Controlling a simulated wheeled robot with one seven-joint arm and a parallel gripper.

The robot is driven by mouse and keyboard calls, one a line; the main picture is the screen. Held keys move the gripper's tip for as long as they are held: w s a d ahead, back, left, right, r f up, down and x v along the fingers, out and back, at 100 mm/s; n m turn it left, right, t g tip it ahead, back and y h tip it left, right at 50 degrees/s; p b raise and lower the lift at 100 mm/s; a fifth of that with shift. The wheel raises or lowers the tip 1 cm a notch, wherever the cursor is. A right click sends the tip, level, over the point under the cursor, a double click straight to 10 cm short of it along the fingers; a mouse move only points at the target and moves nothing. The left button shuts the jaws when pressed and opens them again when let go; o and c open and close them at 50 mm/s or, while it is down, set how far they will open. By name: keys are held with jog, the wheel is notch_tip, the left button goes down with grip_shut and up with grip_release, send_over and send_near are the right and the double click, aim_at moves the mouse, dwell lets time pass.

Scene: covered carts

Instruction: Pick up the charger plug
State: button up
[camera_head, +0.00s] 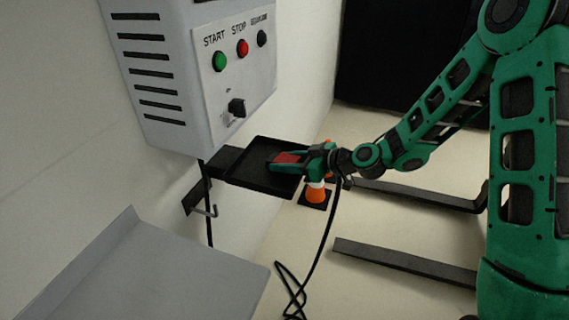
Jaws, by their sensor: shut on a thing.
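My gripper (290,160) is green and reaches in from the right, over a black tray (246,166) on the wall. It is shut on a red block (287,158), which appears to be the charger plug. The fingers and wrist hide part of it. A black cable (325,237) hangs from beside my wrist and runs down to loose loops near the floor. Where the cable joins the plug is hidden. I cannot tell whether the plug touches the tray.
A grey control box (200,75) with start and stop buttons hangs above the tray. A hook (207,211) is on the wall below.

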aim_at(285, 158)
jog(key=shift+r, duration=0.15)
jog(key=shift+r, duration=0.45)
jog(key=r, duration=0.3)
jog(key=shift+s+a+r, duration=0.3)
jog(key=shift+r, duration=0.05)
jog(key=s+a+r, duration=0.6)
jog(key=s+a, duration=0.1)
jog(key=shift+s+a, duration=0.3)
jog(key=shift+a, duration=0.05)
jog(key=w+d+f, duration=0.4)
jog(key=w+d, duration=0.1)
jog(key=w+d+f, duration=0.3)
jog(key=shift+w+d, duration=0.1)
jog(key=shift+d, duration=0.1)
jog(key=shift+f, duration=1.7)
jog(key=shift+f, duration=0.15)
jog(key=o, duration=1.4)
